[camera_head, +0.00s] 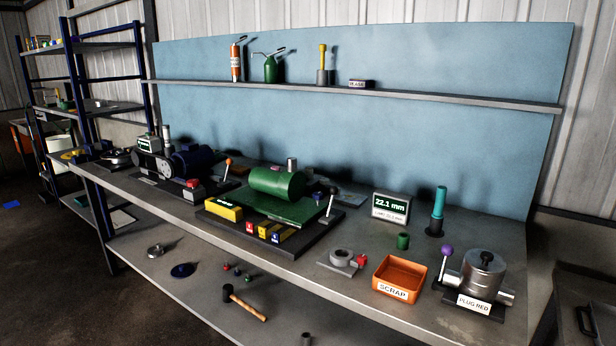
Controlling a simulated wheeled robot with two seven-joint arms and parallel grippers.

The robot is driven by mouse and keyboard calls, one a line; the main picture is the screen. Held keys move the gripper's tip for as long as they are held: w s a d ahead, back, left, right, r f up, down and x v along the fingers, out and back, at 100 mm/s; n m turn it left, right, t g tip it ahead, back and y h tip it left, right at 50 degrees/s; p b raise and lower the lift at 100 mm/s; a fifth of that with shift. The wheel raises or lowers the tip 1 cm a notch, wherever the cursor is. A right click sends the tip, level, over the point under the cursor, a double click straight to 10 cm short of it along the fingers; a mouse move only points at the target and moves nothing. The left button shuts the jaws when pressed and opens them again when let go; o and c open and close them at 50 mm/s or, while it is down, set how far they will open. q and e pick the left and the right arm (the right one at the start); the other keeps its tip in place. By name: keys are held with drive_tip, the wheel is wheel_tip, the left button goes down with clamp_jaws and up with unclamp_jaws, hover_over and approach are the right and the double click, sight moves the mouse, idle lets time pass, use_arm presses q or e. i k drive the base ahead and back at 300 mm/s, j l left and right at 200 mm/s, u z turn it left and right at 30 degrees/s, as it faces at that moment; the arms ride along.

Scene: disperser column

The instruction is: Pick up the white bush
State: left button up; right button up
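I cannot pick out a clearly white bush in the head view. I cannot tell whether either is the white bush. A short green cylinder (403,241) and a tall teal cylinder (439,203) on a dark base stand to the right. Neither of my grippers is in view.
The long grey workbench (360,220) carries a green machine (277,184), a display reading 22.1 mm (391,206), an orange SCRAP bin (400,278) and a metal pot (482,273) behind a PLUG RED label. A mallet (243,302) lies on the lower shelf.

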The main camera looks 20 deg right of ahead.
sight(309, 172)
drive_tip(key=i+j, duration=0.1)
drive_tip(key=i, duration=0.65)
drive_tip(key=i+j, duration=0.15)
drive_tip(key=i, duration=0.6)
